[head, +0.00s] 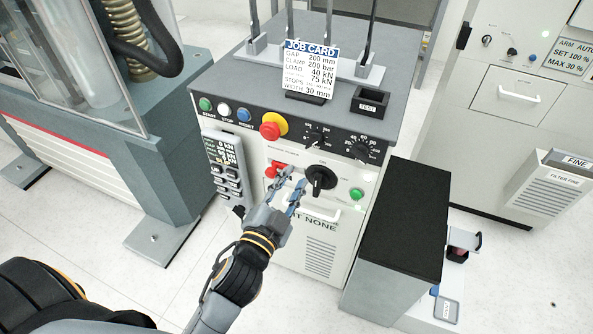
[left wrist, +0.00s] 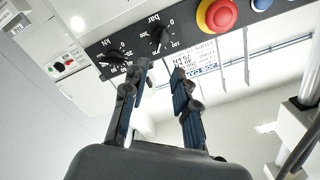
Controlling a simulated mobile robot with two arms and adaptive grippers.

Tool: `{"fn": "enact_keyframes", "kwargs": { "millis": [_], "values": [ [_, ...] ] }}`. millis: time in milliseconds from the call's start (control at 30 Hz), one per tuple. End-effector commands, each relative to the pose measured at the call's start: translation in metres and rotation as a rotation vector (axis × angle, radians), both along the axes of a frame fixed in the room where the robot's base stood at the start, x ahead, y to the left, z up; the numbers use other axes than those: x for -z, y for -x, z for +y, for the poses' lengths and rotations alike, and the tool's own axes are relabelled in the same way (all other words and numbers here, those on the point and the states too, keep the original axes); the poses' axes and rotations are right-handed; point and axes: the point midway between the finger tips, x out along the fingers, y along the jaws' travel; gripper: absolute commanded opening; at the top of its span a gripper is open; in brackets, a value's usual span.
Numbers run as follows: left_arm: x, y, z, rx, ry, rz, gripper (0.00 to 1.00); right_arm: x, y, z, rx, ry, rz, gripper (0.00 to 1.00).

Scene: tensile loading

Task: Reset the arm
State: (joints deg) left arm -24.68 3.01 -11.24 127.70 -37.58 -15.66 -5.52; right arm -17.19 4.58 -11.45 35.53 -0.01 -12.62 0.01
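My left gripper (head: 289,184) reaches in front of the control console's lower white panel, between a red rocker switch (head: 276,170) and a black rotary switch (head: 320,180). In the left wrist view the two dark fingers (left wrist: 162,70) stand apart with nothing between them, so it is open and empty. I cannot tell whether a finger touches the panel. My right gripper is not in view.
The console carries a red stop button on yellow (head: 271,127), a blue button (head: 243,115), a job card (head: 308,70) and a keypad pendant (head: 222,160). A dark-topped cabinet (head: 408,215) stands close right of the gripper. Floor at left (head: 75,235) is clear.

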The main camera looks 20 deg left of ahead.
Motion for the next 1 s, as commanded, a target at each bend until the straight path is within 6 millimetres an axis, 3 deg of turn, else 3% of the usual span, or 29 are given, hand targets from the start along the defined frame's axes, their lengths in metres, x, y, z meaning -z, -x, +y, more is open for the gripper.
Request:
{"fn": "enact_keyframes", "kwargs": {
  "millis": [233,367,467,533,667,800,867,1000],
  "values": [
    [0.005,-0.001,-0.001,0.002,0.002,0.011,0.28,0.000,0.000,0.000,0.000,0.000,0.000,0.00],
    [0.047,-0.004,-0.004,0.012,0.020,0.089,0.28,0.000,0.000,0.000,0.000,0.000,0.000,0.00],
    [0.111,-0.004,-0.008,0.022,0.050,0.211,0.28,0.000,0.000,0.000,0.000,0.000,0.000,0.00],
    [0.164,0.002,-0.010,0.025,0.076,0.315,0.28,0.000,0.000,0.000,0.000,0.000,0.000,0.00],
    [0.261,0.028,-0.009,0.015,0.130,0.511,0.28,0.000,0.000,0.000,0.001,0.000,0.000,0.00],
    [0.358,0.074,-0.003,-0.020,0.189,0.721,0.28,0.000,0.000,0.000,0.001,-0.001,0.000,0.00],
    [0.396,0.100,0.002,-0.042,0.213,0.811,0.28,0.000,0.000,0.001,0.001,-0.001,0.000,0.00],
    [0.474,0.172,0.016,-0.115,0.268,1.018,0.28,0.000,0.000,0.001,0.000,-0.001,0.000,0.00]
  ]
}}
